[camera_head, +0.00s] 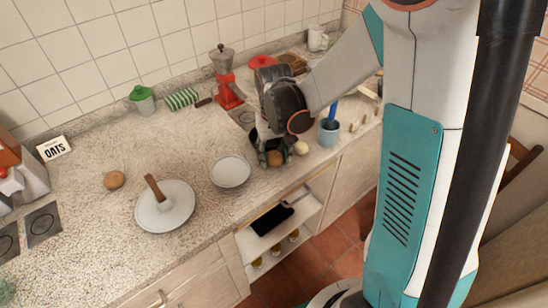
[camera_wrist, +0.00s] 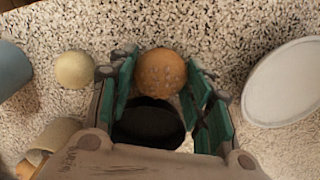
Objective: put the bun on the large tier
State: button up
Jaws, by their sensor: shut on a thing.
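My gripper (camera_head: 274,156) is low over the counter to the right of the small white plate. It is shut on a round golden-brown bun (camera_head: 276,159). In the wrist view the bun (camera_wrist: 160,70) sits between the green finger pads of my gripper (camera_wrist: 163,82). I cannot tell whether the bun touches the counter. The large white round plate (camera_head: 150,219), which seems to be the large tier, lies farther left with a wooden-handled white utensil (camera_head: 156,190) on it. The smaller white plate (camera_head: 230,173) lies between; it also shows in the wrist view (camera_wrist: 285,85).
A pale round item (camera_head: 301,148) and a blue cup (camera_head: 328,133) stand close right of my gripper. A brown round item (camera_head: 114,180) lies left of the large plate. A red grinder (camera_head: 225,80) stands at the back. The counter's front edge is near.

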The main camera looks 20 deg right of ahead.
notch_tip(320, 180, up, 19)
jog(key=p, duration=0.6)
jog(key=b, duration=0.3)
send_near(274, 153)
jog(key=shift+n, duration=0.4)
jog(key=w+f, duration=0.1)
jog(key=w, duration=0.1)
jog(key=w+f, duration=0.1)
jog(key=w, duration=0.2)
jog(key=w+f, duration=0.2)
jog(key=shift+w, duration=0.3)
jog(key=s+r+n+p, duration=0.3)
jog(key=s+r+p, duration=0.4)
jog(key=r, duration=0.7)
jog(key=shift+n, duration=0.3)
jog(key=f+b, duration=0.2)
jog(key=f, duration=0.4)
jog(key=f+b, duration=0.2)
jog(key=f, duration=0.5)
jog(key=f+b, duration=0.3)
jog(key=f, duration=0.4)
jog(key=shift+s, duration=0.4)
jog(key=shift+f, duration=0.1)
jog(key=o, duration=1.1)
